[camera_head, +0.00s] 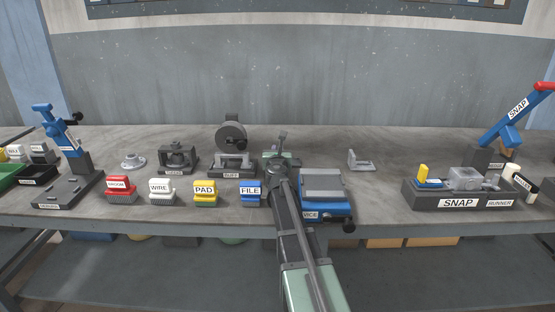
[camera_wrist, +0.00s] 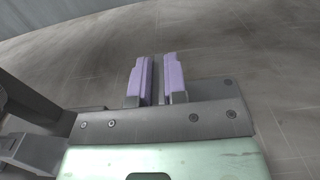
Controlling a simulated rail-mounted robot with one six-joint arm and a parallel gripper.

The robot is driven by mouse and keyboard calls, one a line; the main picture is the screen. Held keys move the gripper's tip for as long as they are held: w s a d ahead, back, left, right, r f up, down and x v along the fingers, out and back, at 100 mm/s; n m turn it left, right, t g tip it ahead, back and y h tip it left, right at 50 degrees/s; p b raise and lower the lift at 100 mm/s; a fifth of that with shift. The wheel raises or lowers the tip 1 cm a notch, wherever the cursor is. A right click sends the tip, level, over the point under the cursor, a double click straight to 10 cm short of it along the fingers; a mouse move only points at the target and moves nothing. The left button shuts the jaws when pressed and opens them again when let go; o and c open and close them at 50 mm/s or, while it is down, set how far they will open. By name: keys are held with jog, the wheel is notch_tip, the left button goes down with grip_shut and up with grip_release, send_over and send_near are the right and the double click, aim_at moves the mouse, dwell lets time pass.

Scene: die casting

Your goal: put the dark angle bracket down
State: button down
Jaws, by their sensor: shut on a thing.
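My gripper (camera_head: 281,158) is over the bench between the grinder-like buff machine and the blue vise. In the wrist view its two purple fingers (camera_wrist: 157,82) stand close together with a narrow gap between them. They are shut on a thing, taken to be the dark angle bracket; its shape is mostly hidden. A small dark grey piece shows at the gripper's far end in the head view, but I cannot tell whether it is the bracket or a finger. A lighter grey angle piece (camera_head: 361,161) lies on the bench to the right, apart from my gripper.
The blue vise (camera_head: 325,205) stands just right of my arm. The buff machine (camera_head: 232,150) is left of my gripper. Labelled blocks, including the blue FILE block (camera_head: 250,191), line the front edge. The SNAP fixture (camera_head: 458,202) is at right. Bare bench (camera_head: 390,140) lies behind the vise.

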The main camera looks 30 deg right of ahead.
jog(key=c, duration=1.6)
grip_release()
jog(key=shift+f, duration=0.1)
jog(key=o, duration=0.4)
jog(key=shift+o, duration=0.2)
jog(key=shift+r, duration=0.35)
jog(key=v, duration=0.7)
jog(key=shift+s+a+f, duration=0.1)
jog(key=shift+s, duration=0.15)
jog(key=shift+o, duration=0.4)
